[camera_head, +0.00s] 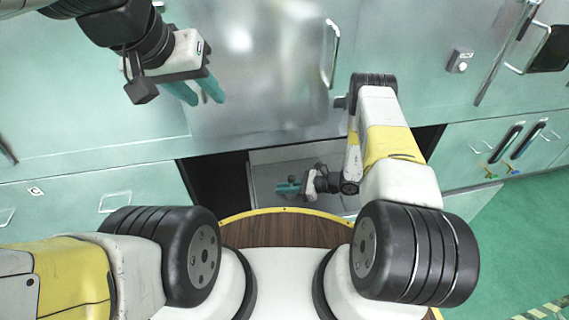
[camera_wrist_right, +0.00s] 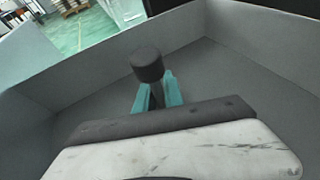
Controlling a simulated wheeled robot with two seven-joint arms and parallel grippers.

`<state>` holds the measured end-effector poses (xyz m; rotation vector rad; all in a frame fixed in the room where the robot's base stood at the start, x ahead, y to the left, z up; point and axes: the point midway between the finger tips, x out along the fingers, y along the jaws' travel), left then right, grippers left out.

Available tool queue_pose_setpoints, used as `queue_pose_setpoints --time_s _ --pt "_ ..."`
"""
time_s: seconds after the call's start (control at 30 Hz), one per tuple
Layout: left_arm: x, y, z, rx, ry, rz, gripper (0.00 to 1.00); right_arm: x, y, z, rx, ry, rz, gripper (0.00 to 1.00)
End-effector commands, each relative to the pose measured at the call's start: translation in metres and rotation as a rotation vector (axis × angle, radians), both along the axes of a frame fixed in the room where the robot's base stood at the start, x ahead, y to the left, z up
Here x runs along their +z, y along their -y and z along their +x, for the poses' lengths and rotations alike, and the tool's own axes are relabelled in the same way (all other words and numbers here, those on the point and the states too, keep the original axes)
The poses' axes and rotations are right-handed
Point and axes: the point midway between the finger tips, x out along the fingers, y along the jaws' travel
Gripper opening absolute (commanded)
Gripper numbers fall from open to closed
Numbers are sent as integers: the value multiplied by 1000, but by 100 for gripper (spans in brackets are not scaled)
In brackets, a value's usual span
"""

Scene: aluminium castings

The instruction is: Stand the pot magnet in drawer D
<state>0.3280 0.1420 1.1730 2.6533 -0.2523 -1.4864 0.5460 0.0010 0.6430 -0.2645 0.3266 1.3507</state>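An open drawer with a grey inside (camera_head: 265,157) is pulled out below the cabinet front; no letter is readable on it. My right gripper (camera_head: 288,187) is low inside this drawer, its teal fingers lying nearly level and pointing left. In the right wrist view a dark round-topped cylinder, seemingly the pot magnet (camera_wrist_right: 147,64), stands up at the fingertips of the right gripper (camera_wrist_right: 157,92), which appear closed on it. The cylinder hides the tips, and its contact with the drawer floor is hidden. My left gripper (camera_head: 197,90) is empty, fingers apart, in front of the upper cabinet.
The drawer walls (camera_wrist_right: 250,22) rise close around the right gripper. Green cabinet fronts with handles (camera_head: 333,52) stand behind and beside the drawer. A dark gap (camera_head: 215,183) lies left of the drawer. Green floor (camera_head: 520,240) is clear at the right.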

Motion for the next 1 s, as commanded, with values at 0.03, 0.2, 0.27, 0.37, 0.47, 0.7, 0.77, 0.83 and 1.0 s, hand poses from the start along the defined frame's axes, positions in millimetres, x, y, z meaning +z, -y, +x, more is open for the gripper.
queue_pose_setpoints --time_s 0.03,0.2,0.27,0.37,0.47,0.7,0.77,0.83,1.0 --pt "0 0 0 0 0 0 36 0 0 0 0 0 -1 25" --pt "0 0 0 0 0 0 36 0 0 0 0 0 -1 32" --pt "0 0 0 0 0 0 36 0 0 0 0 0 -1 32" --pt "0 0 0 0 0 0 36 0 0 0 0 0 -1 32" --pt "0 0 0 0 0 0 36 3 4 0 -2 0 -2 32" --pt "0 0 0 0 0 0 36 19 43 -7 -6 1 -2 32" --pt "0 0 0 0 0 0 36 24 55 -10 -6 0 -1 32" --pt "0 0 0 0 0 0 36 30 69 -12 -6 1 -1 32" --pt "0 0 0 0 0 0 36 41 94 -18 -3 1 -2 32"
